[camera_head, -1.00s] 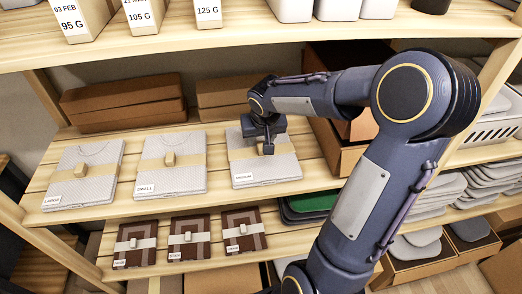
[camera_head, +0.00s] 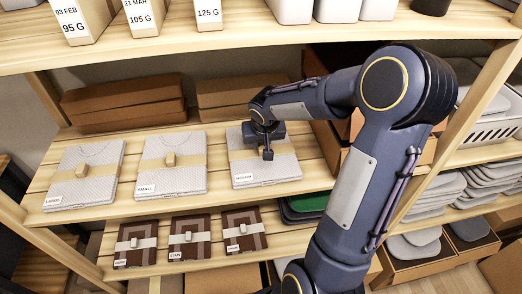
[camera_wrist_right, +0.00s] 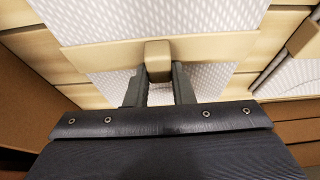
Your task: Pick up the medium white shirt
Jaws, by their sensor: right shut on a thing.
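The medium white shirt (camera_head: 282,172) lies folded on the middle shelf, the rightmost of three, with a tan band around it and a label at its front edge. My right gripper (camera_head: 267,152) is over it. In the right wrist view my right gripper (camera_wrist_right: 159,80) is shut on the tan block (camera_wrist_right: 158,58) on the shirt's band. The shirt's patterned fabric (camera_wrist_right: 105,22) shows on both sides of the band. The shirt appears to rest on the shelf. My left gripper is not in view.
The small shirt (camera_head: 178,181) and large shirt (camera_head: 100,185) lie to the left on the same shelf (camera_head: 130,205). Brown boxes (camera_head: 120,100) stand behind. Several brown packs (camera_head: 190,253) lie on the shelf below. The upper shelf (camera_head: 230,40) runs above my arm.

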